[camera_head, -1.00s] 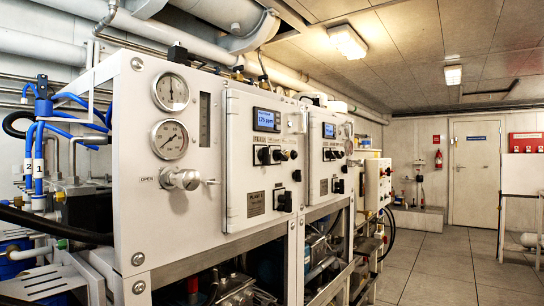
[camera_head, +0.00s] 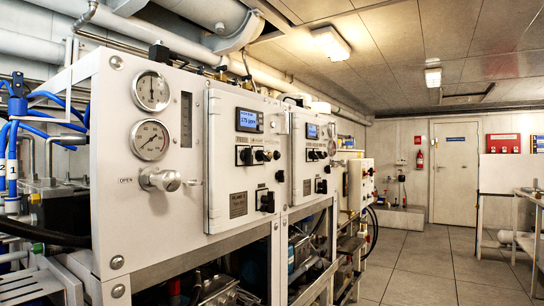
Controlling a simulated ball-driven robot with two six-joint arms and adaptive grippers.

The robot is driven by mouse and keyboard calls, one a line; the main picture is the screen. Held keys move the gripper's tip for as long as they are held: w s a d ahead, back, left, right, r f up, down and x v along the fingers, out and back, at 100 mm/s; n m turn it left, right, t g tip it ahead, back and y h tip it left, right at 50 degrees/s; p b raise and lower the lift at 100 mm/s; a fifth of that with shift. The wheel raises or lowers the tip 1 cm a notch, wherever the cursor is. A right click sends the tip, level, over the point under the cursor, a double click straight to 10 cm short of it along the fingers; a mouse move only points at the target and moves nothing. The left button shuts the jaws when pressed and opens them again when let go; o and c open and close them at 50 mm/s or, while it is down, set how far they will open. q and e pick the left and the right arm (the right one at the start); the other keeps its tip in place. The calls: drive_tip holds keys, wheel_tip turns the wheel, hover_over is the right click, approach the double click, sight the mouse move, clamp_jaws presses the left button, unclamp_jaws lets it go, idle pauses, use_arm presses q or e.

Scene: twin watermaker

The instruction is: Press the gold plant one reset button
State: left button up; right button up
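The nearer watermaker panel (camera_head: 228,168) stands at the left, a white box with a lit blue display (camera_head: 248,120). Below the display is a row of knobs (camera_head: 258,156), one with a gold-coloured tip, which may be the gold button; it is too small to tell. A dark plate (camera_head: 238,204) with unreadable small lettering sits lower on this panel, beside a black switch (camera_head: 265,201). A second, similar panel (camera_head: 311,155) stands farther along. Neither of my grippers is in view.
Two round gauges (camera_head: 152,91) and a silver valve knob (camera_head: 160,180) stick out at the left of the frame. Open tile floor (camera_head: 415,265) runs along the right to a closed door (camera_head: 455,172). A metal bench (camera_head: 530,198) stands at the far right.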

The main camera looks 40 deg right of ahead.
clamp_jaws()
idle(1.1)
